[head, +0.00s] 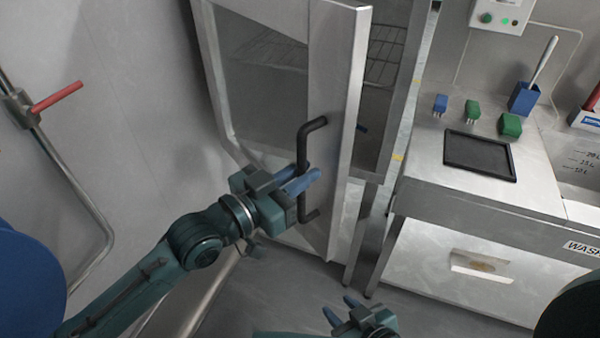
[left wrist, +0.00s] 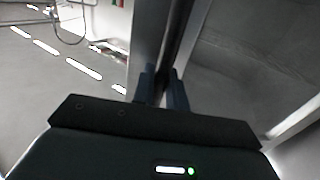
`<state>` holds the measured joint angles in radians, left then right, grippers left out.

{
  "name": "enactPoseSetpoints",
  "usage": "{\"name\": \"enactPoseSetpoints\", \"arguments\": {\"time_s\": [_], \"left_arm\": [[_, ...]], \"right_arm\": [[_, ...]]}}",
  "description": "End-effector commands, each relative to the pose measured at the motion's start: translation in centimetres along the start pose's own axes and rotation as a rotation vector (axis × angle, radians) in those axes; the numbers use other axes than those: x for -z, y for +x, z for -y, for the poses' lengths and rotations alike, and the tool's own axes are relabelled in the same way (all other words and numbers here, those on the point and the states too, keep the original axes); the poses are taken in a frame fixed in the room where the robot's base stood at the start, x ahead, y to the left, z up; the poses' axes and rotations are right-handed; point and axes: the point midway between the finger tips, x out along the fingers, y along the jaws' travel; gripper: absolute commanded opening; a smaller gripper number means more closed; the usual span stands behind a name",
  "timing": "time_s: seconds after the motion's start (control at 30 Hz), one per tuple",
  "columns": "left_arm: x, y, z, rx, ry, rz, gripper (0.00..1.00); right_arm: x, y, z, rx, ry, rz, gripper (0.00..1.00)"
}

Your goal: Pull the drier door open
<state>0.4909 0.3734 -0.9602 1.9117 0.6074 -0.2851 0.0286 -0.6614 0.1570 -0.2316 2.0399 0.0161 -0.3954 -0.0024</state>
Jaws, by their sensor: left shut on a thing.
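The drier door (head: 334,120) is a pale metal frame with a window (head: 262,85). It stands partly open, with a gap between it and the drier cabinet (head: 402,100). Its black bar handle (head: 304,145) is on the edge side facing me. My left gripper (head: 302,183) is shut on the lower part of the handle. In the left wrist view, the left fingers (left wrist: 162,90) close around a dark upright bar. My right gripper (head: 339,309) is low in the head view, apart from the door, with its fingers spread and empty.
Wire racks (head: 375,55) show inside the drier. A wall pipe with a red lever (head: 57,97) is at left. Grey floor lies below the door.

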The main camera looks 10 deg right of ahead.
Motion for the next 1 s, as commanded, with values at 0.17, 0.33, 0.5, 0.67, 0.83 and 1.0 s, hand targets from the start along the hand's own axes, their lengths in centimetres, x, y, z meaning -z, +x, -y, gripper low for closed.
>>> {"name": "enactPoseSetpoints", "arguments": {"time_s": [0.17, 0.33, 0.5, 0.67, 0.83, 1.0], "left_arm": [[0.0, 0.0, 0.1, 0.001, 0.001, -0.001, 0.0], [0.1, 0.0, 0.1, 0.001, 0.001, -0.001, 0.23], [0.0, 0.0, 0.1, 0.001, 0.001, 0.0, 0.32], [0.0, -0.1, 0.1, 0.001, 0.001, 0.0, 0.32], [-0.2, -1.6, 0.1, 0.002, 0.001, 0.001, 0.32], [-0.2, -4.5, 0.1, 0.002, 0.002, 0.002, 0.32]], "right_arm": [[-0.1, 0.0, 0.0, 0.0, 0.001, 0.002, 0.36], [-0.2, -0.1, 0.1, 0.001, 0.001, 0.005, 0.36], [-0.4, -0.2, 0.1, 0.001, 0.002, 0.008, 0.36], [-0.4, -0.1, 0.1, 0.002, 0.002, 0.008, 0.36], [-0.6, 0.1, 0.2, 0.004, 0.002, 0.007, 0.36], [-0.8, 0.3, 0.5, 0.011, 0.002, -0.001, 0.36]]}}
